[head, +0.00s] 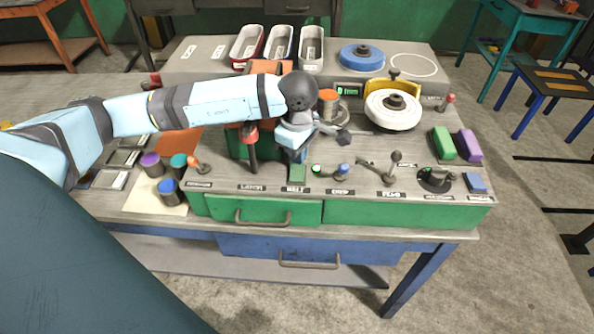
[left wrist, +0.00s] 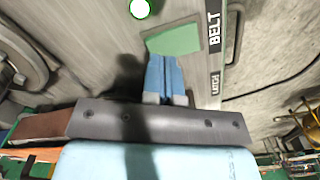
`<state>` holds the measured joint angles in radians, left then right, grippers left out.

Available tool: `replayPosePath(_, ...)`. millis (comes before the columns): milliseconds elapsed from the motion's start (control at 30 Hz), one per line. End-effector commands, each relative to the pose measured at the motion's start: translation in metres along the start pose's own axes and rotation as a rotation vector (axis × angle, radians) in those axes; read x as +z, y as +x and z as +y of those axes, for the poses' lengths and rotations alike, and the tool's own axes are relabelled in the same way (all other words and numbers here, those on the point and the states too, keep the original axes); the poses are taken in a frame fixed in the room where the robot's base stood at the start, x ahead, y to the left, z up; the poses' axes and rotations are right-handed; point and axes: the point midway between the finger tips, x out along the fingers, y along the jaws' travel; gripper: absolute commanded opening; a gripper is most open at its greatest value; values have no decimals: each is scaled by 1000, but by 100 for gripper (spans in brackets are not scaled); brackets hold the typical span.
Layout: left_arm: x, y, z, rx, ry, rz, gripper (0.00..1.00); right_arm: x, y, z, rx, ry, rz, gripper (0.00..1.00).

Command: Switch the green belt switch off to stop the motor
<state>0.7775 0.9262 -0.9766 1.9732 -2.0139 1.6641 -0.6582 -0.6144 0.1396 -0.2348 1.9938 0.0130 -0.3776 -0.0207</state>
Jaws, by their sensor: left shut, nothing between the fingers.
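The green belt switch (head: 297,174) is a flat green block on the sloped panel, above the BELT label. It also shows in the left wrist view as a green plate (left wrist: 174,39) beside the printed word BELT. A small green lamp (head: 317,168) right of it is lit, and it glows in the left wrist view (left wrist: 140,8). My left gripper (head: 298,157) is shut and empty, its blue fingers pointing down at the switch. In the left wrist view the fingertips (left wrist: 166,58) overlap the switch's near edge; I cannot tell whether they touch. My right gripper is not in view.
A red-topped lever (head: 251,145) stands just left of the gripper. A blue knob (head: 342,170) and a metal lever (head: 392,168) stand to the right. A white disc (head: 393,110) sits behind. Several capped jars (head: 168,191) stand at the left.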

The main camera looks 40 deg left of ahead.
Motion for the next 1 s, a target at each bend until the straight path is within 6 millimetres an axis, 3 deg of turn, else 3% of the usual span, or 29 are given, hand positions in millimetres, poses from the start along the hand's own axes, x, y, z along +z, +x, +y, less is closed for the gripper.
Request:
replayPosePath(267, 0, -3, -1, -4, 0, 0, 0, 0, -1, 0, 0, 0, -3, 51)
replayPosePath(1000, 0, -63, 0, -2, 1, 0, 0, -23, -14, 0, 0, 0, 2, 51)
